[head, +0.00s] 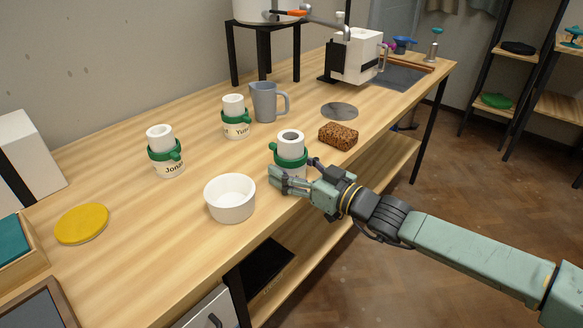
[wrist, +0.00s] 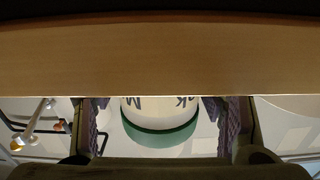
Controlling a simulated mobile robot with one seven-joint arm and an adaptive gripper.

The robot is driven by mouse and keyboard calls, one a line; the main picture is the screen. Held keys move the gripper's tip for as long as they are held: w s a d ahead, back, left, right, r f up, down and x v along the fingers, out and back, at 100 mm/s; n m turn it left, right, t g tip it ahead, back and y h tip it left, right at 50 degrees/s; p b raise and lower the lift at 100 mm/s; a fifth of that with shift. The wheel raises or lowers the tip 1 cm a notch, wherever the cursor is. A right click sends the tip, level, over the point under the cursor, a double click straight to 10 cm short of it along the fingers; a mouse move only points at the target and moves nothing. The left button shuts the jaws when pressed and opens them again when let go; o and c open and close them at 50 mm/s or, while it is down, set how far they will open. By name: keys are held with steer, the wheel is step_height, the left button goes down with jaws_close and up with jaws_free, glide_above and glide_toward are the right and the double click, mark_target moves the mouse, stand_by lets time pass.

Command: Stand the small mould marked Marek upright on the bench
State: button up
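The mould marked Marek (head: 291,144) is a white cylinder with a green band and an open top. It stands upright near the bench's front edge, its label hidden by my gripper in the head view. In the wrist view the mould (wrist: 160,116) shows upside down, with "M" and "ek" lettering partly cut off by the bench edge. My gripper (head: 298,174) reaches in low from the right, with its fingers on either side of the mould. In the wrist view a gap shows between the finger pads and the mould, so it looks open. The bench (head: 120,170) is pale wood.
Similar banded moulds, Jonas (head: 163,149) and Yuki (head: 235,115), stand behind to the left. A white bowl (head: 230,200) is left of my gripper, a brown sponge (head: 338,136) to the right. A grey jug (head: 267,101) stands behind. Bare bench lies between the Jonas mould and the bowl.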

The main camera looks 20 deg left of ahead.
steer(key=shift+o, duration=0.8)
